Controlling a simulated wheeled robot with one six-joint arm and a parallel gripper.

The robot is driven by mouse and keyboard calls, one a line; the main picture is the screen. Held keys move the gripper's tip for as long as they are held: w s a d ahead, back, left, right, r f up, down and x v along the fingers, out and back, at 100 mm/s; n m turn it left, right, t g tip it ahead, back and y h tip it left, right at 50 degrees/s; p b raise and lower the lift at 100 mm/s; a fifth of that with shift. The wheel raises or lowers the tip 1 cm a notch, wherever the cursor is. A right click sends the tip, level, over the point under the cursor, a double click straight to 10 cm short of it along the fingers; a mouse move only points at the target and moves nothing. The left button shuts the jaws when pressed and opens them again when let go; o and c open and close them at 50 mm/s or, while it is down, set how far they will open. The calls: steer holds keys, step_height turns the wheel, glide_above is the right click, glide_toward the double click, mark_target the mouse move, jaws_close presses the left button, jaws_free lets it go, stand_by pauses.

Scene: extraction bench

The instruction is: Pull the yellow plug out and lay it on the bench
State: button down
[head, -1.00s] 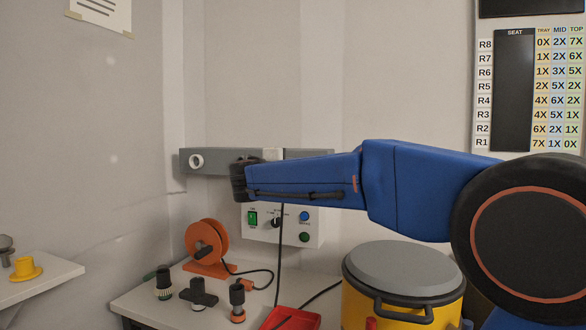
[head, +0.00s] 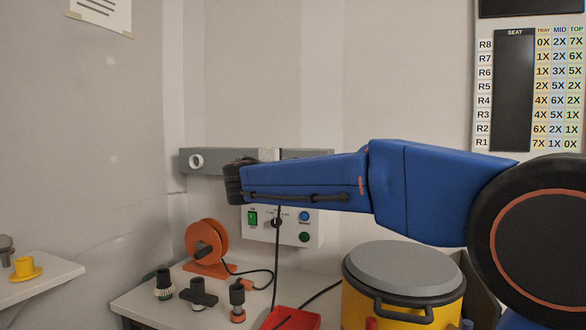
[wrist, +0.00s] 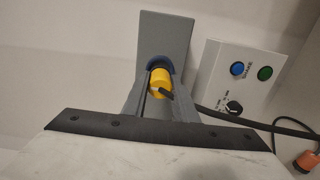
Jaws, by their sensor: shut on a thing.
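The yellow plug (wrist: 161,78) is between the two grey fingers of my gripper (wrist: 160,98) in the wrist view. My gripper is shut on it. A dark piece crosses the plug's near end. Behind the plug is a blue ring socket (wrist: 159,61) on the grey wall panel (wrist: 165,30). The plug overlaps the ring in the picture; I cannot tell how deep it sits. In the head view my wrist (head: 234,183) is in front of the grey rail (head: 215,155) and hides the plug. The bench (head: 150,300) is below.
A white control box (head: 310,228) with green and blue buttons is beside the socket. The bench holds an orange cable reel (head: 207,240), several dark connectors (head: 198,296), a red tray (head: 290,320) and a yellow drum (head: 400,310). A yellow flanged piece (head: 25,268) stands on the left shelf.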

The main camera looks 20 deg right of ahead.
steer(key=shift+v, duration=1.45)
